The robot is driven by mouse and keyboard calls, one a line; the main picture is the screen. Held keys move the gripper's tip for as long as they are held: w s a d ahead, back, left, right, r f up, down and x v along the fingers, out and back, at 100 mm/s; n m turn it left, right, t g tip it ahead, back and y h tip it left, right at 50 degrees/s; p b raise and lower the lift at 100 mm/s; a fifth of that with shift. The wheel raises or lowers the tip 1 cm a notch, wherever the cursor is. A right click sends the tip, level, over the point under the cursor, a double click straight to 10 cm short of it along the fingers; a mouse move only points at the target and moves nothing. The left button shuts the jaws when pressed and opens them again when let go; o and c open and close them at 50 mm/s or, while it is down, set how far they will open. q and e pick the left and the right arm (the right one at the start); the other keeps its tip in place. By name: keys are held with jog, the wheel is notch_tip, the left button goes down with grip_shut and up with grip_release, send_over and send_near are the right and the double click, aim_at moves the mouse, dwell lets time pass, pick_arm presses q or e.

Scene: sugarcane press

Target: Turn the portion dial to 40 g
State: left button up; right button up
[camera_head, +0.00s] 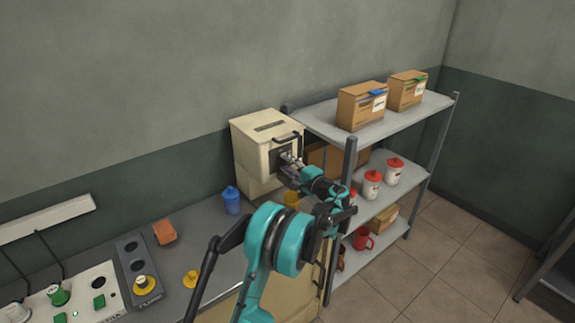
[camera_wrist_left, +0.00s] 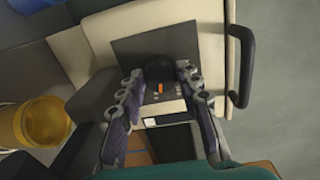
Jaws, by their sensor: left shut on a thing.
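The cream dispenser box (camera_head: 255,140) stands on the counter against the wall, with a dark front panel and a black handle. In the left wrist view the box (camera_wrist_left: 212,60) appears turned, with its dark plate (camera_wrist_left: 135,45) and the black portion dial (camera_wrist_left: 158,66). A small orange mark shows by the dial; the scale figures are too small to read. My left gripper (camera_head: 288,161) is at the front panel. In its wrist view the two fingertips (camera_wrist_left: 159,78) sit on either side of the dial, shut on it. My right gripper is not in view.
The black handle (camera_wrist_left: 240,65) sits beside the dial plate. A blue container (camera_head: 231,202) and a yellow cup (camera_head: 291,198) stand close to the box. A shelf (camera_head: 395,120) with cartons and red-lidded jars stands to the right. A control panel (camera_head: 75,300) lies at the lower left.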

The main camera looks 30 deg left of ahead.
pick_arm(q)
jog(key=shift+m, duration=1.6)
jog(key=o, duration=1.2)
jog(key=shift+c, duration=0.2)
jog(key=shift+d, duration=0.1)
jog(key=v, duration=1.2)
jog(key=shift+r, duration=0.15)
